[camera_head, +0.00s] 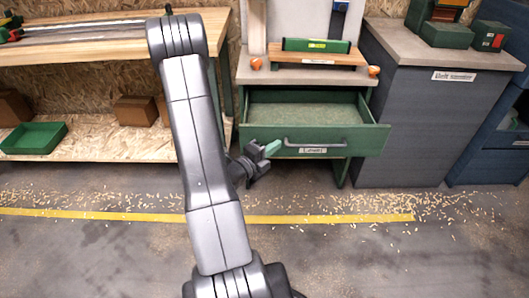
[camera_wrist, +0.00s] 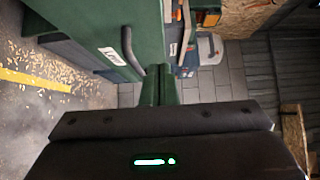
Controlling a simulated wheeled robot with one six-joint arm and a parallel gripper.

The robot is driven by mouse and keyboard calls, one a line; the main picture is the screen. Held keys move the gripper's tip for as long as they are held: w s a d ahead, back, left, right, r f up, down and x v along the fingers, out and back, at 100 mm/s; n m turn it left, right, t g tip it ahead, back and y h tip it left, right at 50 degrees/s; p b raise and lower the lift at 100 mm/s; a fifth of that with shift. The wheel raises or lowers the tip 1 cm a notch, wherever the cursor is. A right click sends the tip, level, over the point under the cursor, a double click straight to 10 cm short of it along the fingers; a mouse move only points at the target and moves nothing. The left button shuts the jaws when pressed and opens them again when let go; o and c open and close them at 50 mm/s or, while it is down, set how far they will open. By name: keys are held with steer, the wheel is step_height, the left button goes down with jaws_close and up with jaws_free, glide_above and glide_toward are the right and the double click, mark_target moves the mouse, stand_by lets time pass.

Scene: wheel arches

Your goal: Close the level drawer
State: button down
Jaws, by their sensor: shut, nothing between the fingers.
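The green level drawer (camera_head: 365,138) is pulled out from its cabinet under the bench, and its inside looks empty. Its front carries a grey bar handle (camera_head: 315,143) and a white label (camera_head: 312,151). In the wrist view the drawer front (camera_wrist: 92,27) stands at upper left, with the handle (camera_wrist: 130,52) close to the fingertips. My gripper (camera_head: 272,148) is at the left end of the drawer front, near the handle's left end. Its green fingers (camera_wrist: 159,84) are shut with nothing between them. I cannot tell whether they touch the drawer.
A green spirit level (camera_head: 316,46) lies on a wooden board on the bench above. A grey cabinet (camera_head: 425,125) stands to the right, and a wooden workbench (camera_head: 100,45) to the left. Wood chips and a yellow line (camera_head: 330,218) mark the open floor in front.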

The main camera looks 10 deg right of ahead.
mark_target(288, 128)
steer(key=shift+w+d, duration=0.6)
steer(key=shift+w, duration=0.3)
steer(key=shift+w+d, duration=0.65)
steer(key=shift+w, duration=0.3)
steer(key=shift+w+d, duration=0.6)
steer(key=shift+w, duration=0.3)
